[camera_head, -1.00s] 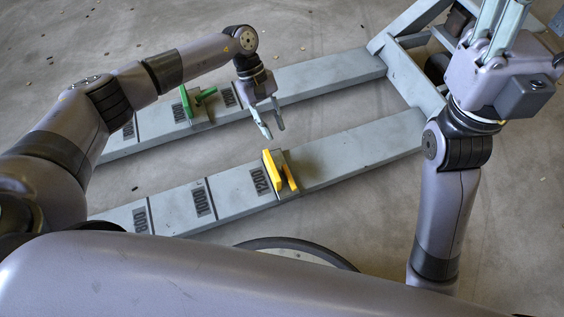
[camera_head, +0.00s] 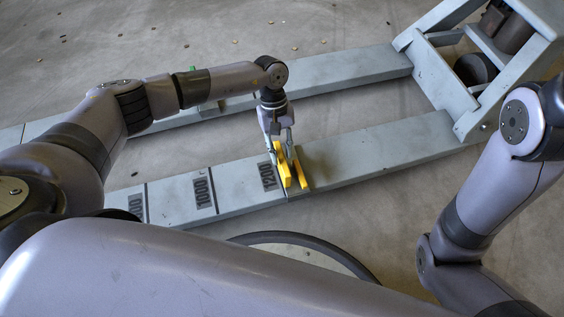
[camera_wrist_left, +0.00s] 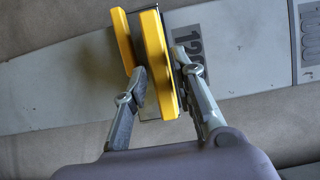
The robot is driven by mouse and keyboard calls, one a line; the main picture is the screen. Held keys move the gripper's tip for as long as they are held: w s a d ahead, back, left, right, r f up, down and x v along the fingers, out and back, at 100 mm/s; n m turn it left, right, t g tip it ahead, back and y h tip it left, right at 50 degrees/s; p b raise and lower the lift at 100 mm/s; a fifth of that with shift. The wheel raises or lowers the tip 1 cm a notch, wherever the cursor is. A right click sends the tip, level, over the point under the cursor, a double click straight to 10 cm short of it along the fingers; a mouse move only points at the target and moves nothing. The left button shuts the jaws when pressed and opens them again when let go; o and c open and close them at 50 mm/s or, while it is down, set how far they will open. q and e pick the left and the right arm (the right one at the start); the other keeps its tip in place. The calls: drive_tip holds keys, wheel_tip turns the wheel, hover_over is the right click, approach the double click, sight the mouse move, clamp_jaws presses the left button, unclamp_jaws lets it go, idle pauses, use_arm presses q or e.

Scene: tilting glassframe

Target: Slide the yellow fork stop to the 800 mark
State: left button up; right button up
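The yellow fork stop (camera_head: 300,172) stands on the near fork beam (camera_head: 375,143), just right of the 1200 mark (camera_head: 267,176). The 1000 mark (camera_head: 204,191) lies further left. At the left, the mark (camera_head: 135,207) beside it is partly covered by my arm. My left gripper (camera_head: 281,155) is down at the stop. In the left wrist view, its fingers (camera_wrist_left: 160,72) straddle the larger yellow plate (camera_wrist_left: 155,50), one on each side, close to it. They look open; contact is not clear. My right gripper is out of view.
The far beam (camera_head: 340,70) runs parallel behind, with a green stop (camera_head: 193,70) mostly hidden by my left arm. The beams join a grey frame (camera_head: 440,65) at the right. Bare floor lies between the beams.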

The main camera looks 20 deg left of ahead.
sight(282, 157)
use_arm(q)
drive_tip(key=shift+b+x, duration=0.45)
drive_tip(key=shift+x, duration=1.2)
clamp_jaws()
